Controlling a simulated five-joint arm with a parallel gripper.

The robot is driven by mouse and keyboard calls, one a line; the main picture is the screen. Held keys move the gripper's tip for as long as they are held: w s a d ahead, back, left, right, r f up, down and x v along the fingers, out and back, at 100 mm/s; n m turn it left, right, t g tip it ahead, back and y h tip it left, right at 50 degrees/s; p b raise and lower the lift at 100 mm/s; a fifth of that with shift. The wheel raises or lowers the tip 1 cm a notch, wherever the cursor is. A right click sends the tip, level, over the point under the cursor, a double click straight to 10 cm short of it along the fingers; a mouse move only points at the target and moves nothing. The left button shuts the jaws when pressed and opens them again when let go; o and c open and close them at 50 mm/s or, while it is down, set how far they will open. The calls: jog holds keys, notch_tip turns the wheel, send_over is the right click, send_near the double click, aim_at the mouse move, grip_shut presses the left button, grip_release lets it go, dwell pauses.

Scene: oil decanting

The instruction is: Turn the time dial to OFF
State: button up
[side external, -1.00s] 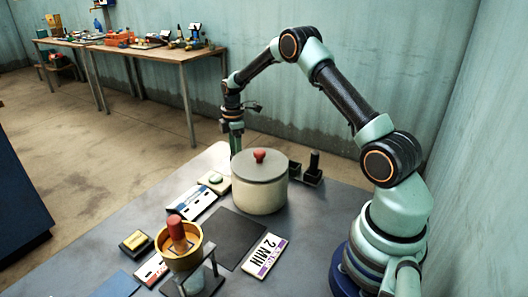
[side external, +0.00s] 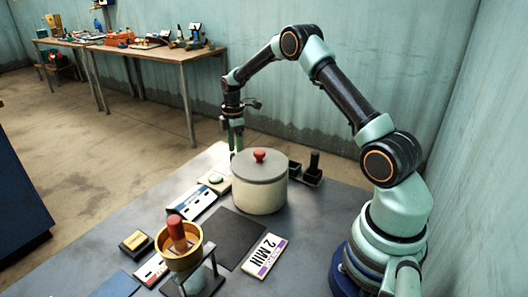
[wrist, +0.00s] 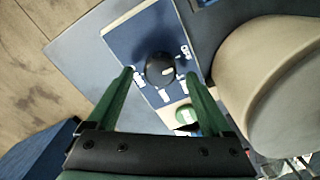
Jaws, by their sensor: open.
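The time dial (wrist: 157,68) is a dark round knob with a pale mark on its right side. I cannot tell how high the fingertips are above the panel. In the side view my gripper (side external: 236,150) points down just behind the pot, and the dial is hidden there.
A cream pot (side external: 259,190) with a red-knobbed lid stands close to my gripper; it also fills the right of the wrist view (wrist: 265,80). A green button (wrist: 186,116) on a pale base lies near the fingers. A brass cup (side external: 179,248) stands in front.

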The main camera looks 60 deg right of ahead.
notch_tip(320, 180, up, 11)
dwell(0.4)
jog(key=shift+r, duration=0.15)
